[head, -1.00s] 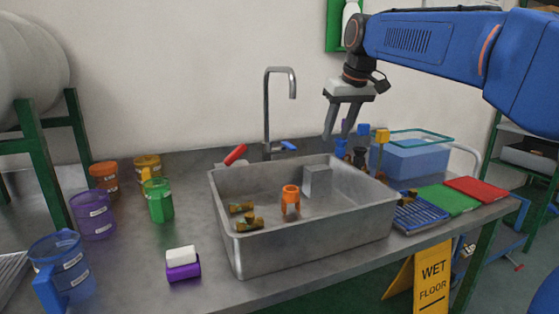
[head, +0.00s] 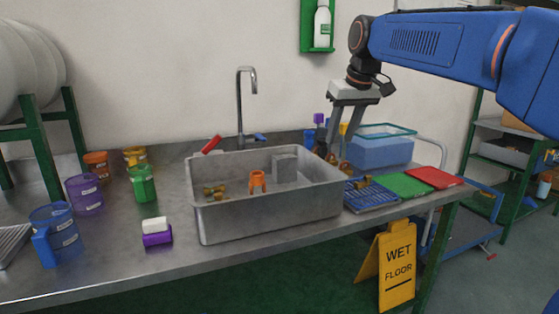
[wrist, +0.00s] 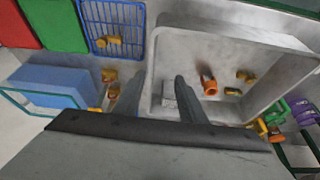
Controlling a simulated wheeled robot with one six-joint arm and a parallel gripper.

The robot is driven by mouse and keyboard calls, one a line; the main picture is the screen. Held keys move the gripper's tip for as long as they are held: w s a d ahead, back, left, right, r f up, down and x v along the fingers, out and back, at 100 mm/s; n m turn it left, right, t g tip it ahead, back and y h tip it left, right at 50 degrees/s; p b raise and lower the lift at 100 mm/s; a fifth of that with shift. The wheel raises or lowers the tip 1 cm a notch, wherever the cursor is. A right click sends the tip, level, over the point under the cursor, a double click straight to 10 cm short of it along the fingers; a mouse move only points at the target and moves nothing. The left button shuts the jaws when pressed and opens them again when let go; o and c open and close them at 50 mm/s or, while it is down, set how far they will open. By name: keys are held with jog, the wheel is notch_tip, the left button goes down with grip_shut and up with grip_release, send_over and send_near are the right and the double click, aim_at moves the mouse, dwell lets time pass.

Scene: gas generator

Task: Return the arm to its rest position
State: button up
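My blue arm (head: 420,42) reaches in from the upper right of the head view, its wrist bent so that my gripper (head: 338,150) points down. The gripper hangs by the back right corner of the grey sink (head: 270,217) in that view. In the wrist view the two dark fingers of my gripper (wrist: 160,82) stand apart, with nothing held between them.
The sink holds an orange piece (head: 257,181) and brass fittings (head: 214,192). A blue bin (head: 380,152), blue rack (head: 370,196), green mat (head: 404,185) and red mat (head: 434,177) lie right. A faucet (head: 240,105) stands behind. A yellow sign (head: 398,268) stands in front.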

jog(key=s+d+f+m, duration=0.1)
jog(key=s+d+f, duration=0.3)
jog(key=s+f, duration=0.5)
jog(key=s+d+f+m+h, duration=0.1)
jog(key=s+d+f, duration=0.3)
jog(key=s+f, duration=0.6)
jog(key=s+d+f+m, duration=0.2)
jog(key=s+d+f, duration=0.2)
jog(key=s+f, duration=0.5)
jog(key=s, duration=0.7)
jog(key=shift+d+f+h, duration=0.2)
jog(key=shift+f+h, duration=0.1)
jog(key=shift+f, duration=0.1)
jog(key=shift+s, duration=0.1)
